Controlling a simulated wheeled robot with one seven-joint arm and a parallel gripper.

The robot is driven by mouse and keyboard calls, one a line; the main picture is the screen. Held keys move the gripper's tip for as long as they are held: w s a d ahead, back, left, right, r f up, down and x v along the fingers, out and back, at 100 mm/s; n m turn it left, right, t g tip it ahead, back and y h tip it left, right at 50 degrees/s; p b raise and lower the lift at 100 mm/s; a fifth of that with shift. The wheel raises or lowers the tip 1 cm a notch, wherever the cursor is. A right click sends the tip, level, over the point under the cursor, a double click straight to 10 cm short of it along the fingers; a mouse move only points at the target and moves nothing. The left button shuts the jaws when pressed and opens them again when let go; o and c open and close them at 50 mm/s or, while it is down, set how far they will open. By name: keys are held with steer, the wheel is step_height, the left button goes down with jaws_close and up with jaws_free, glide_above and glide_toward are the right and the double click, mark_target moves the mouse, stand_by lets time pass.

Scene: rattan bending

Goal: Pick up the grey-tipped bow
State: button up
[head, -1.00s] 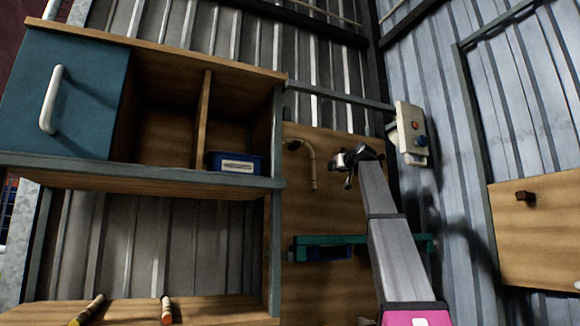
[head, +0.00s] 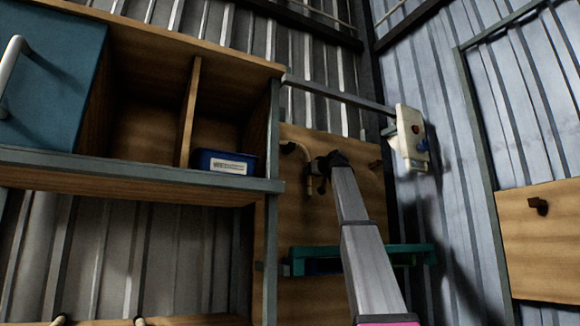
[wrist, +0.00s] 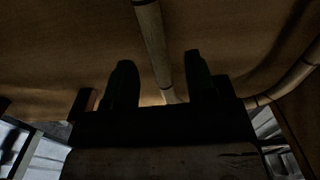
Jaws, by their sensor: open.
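A curved tan rattan bow (head: 289,147) hangs against the upright wooden board (head: 360,190) in the head view. Its lower end sits close to my gripper (head: 318,178), which partly overlaps it there. In the wrist view my gripper (wrist: 161,82) is open, with one dark finger on either side of a pale rattan rod (wrist: 152,45). The rod has a dark band near the top edge and does not visibly touch either finger. Another curved rattan length (wrist: 292,80) shows at the right. I cannot tell whether both belong to one bow, nor make out a grey tip.
A shelf unit (head: 140,184) with a blue labelled bin (head: 225,163) stands left of the board. A teal shelf (head: 405,250) lies below the gripper. A control box (head: 409,140) is on the right. A dark peg (head: 376,164) sticks out of the board.

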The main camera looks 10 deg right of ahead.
steer(key=x, duration=0.5)
steer(key=shift+w, duration=0.3)
jaws_close()
